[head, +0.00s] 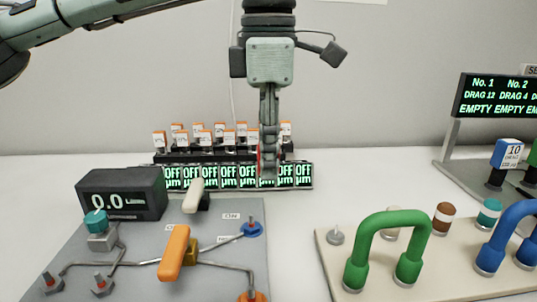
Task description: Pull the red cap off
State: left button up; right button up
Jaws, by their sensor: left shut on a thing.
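My left gripper (268,172) hangs straight down from the top, its fingers closed together in front of the row of small OFF displays (220,177). A thin sliver of red, seemingly the red cap (259,160), shows along the left edge of the fingers. The fingers hide the rest of it, so its shape and whether it still touches its seat cannot be told. My right gripper is not in view.
Behind the fingers stand several orange-and-white topped units (220,133). At front left is a grey panel (130,245) with a 0.0 display (121,194), an orange lever (174,253) and tubes. At right are a beige board with a green handle (387,240), a blue handle (510,235) and a sign (497,96).

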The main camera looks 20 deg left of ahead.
pick_arm(q)
jog(key=shift+r+p, duration=0.8)
jog(key=shift+r, duration=0.55)
jog(key=shift+r, duration=0.15)
jog(key=shift+r+p, duration=1)
jog(key=shift+r, duration=0.4)
